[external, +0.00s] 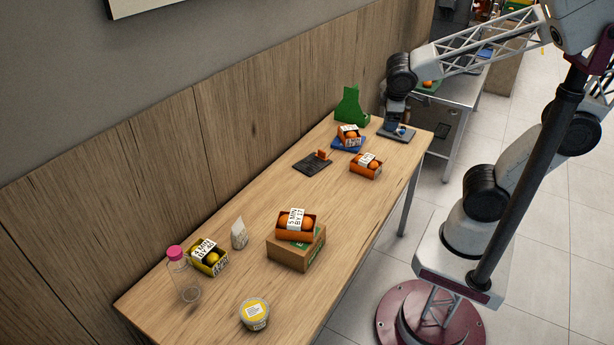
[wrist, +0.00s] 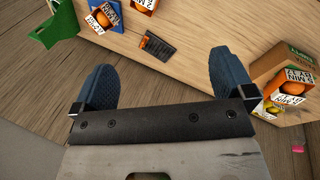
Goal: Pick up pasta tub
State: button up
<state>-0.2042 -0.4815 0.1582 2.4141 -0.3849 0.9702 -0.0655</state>
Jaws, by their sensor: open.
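The pasta tub, a round clear tub with a yellow and white label on its lid (external: 254,314), stands upright at the near end of the wooden table in the external view. I cannot make it out in the wrist view. My gripper (external: 398,127) is over the far end of the table, well away from the tub. In the wrist view its two blue fingers (wrist: 163,83) are spread wide with nothing between them.
Near the tub stand a pink-capped bottle (external: 184,276), a yellow lemon box (external: 208,257), a small white packet (external: 239,233) and an orange box (external: 295,225) on a cardboard box (external: 296,250). A green stand (external: 351,107) is near my gripper. The middle tabletop is mostly clear.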

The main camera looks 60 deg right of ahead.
jog(key=w+a+f+n+t+h, duration=0.2)
jog(key=w+a+f+n+t, duration=0.1)
jog(key=w+a+n, duration=0.65)
jog(key=w+a+f+n+t+h, duration=0.25)
jog(key=w+a+n, duration=0.35)
jog(key=a, duration=0.7)
jog(key=a+f+n+t+y, duration=0.1)
jog(key=a+f+n, duration=0.1)
jog(key=a, duration=0.5)
jog(key=a+f+n+t+y, duration=0.1)
jog(key=a+f+n+t, duration=0.1)
jog(key=a, duration=0.5)
jog(key=a+f+n+t+y, duration=0.2)
jog(key=a+f+n, duration=0.2)
jog(key=a, duration=0.2)
jog(key=shift+w+a, duration=0.1)
jog(key=shift+a, duration=0.3)
jog(key=s+a+f+n+t+y, duration=0.1)
jog(key=s+a+f+n+y, duration=0.15)
jog(key=a+f+n, duration=0.4)
jog(key=n+y, duration=0.3)
jog(key=y, duration=0.1)
send_near(262, 312)
jog(key=x, duration=0.3)
jog(key=shift+w+g, duration=0.25)
jog(key=shift+w, duration=0.15)
jog(key=shift+w+f, duration=0.1)
jog(key=shift+w, duration=0.05)
jog(key=shift+x, duration=1.15)
